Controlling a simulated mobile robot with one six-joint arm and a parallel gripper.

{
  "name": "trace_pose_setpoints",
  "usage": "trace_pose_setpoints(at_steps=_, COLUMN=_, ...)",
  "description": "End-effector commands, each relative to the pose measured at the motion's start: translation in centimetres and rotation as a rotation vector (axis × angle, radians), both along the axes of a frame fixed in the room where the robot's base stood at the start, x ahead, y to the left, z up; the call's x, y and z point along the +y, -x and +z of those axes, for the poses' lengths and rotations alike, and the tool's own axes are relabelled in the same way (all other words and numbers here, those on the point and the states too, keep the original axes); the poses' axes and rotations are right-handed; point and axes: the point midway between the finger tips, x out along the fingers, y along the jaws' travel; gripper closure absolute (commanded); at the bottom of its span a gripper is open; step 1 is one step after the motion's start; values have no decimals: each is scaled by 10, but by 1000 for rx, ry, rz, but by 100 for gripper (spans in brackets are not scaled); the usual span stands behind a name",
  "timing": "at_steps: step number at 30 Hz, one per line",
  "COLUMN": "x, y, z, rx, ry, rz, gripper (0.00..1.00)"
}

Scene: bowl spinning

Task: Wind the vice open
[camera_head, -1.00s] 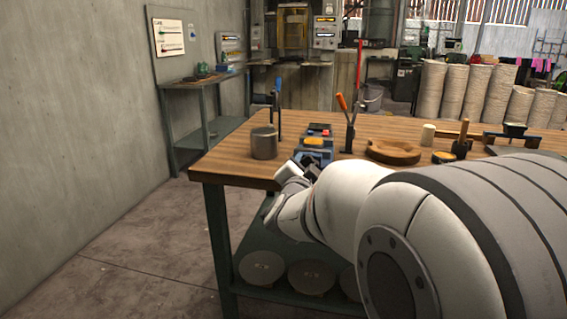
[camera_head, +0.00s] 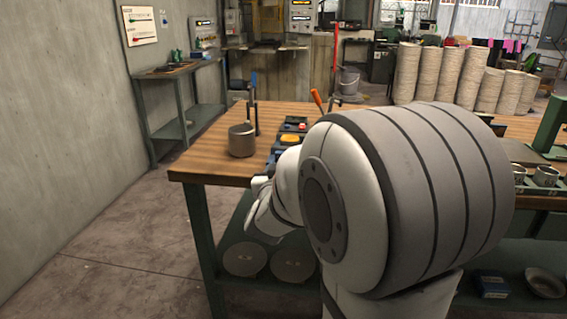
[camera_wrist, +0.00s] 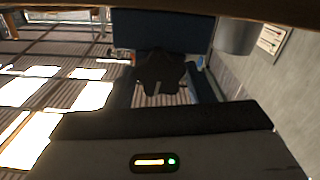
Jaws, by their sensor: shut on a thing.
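The blue vice (camera_wrist: 165,35) stands at the front edge of the wooden workbench (camera_head: 205,165). In the head view, my arm hides most of it. In the wrist view, a dark lobed knob (camera_wrist: 160,72) sits in front of the vice's blue body. My gripper (camera_wrist: 163,85) is shut on this knob, with a finger on each side of it. In the head view, my gripper (camera_head: 262,185) is low at the bench's front edge, partly hidden by my wrist. The vice's jaw gap cannot be made out.
A grey metal pot (camera_head: 242,141) stands left of the vice, also in the wrist view (camera_wrist: 238,36). A blue-handled lever (camera_head: 252,105) stands behind it. A yellow item (camera_head: 290,138) and an orange-handled tool (camera_head: 317,100) are near my arm. Round discs (camera_head: 245,259) lie on the lower shelf.

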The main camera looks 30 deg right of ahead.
Motion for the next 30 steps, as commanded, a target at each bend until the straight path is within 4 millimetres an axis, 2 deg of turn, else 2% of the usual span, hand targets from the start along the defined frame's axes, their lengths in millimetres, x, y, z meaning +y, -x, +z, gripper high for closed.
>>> trace_pose_setpoints(at_steps=10, x=0, y=0, z=0, rx=80, ry=115, rz=0, gripper=74)
trace_pose_setpoints(at_steps=26, x=0, y=0, z=-1, rx=95, ry=136, rz=1, gripper=74)
trace_pose_setpoints(at_steps=27, x=0, y=0, z=-1, rx=95, ry=136, rz=1, gripper=51)
trace_pose_setpoints(at_steps=30, x=0, y=0, z=-1, rx=95, ry=136, rz=1, gripper=43)
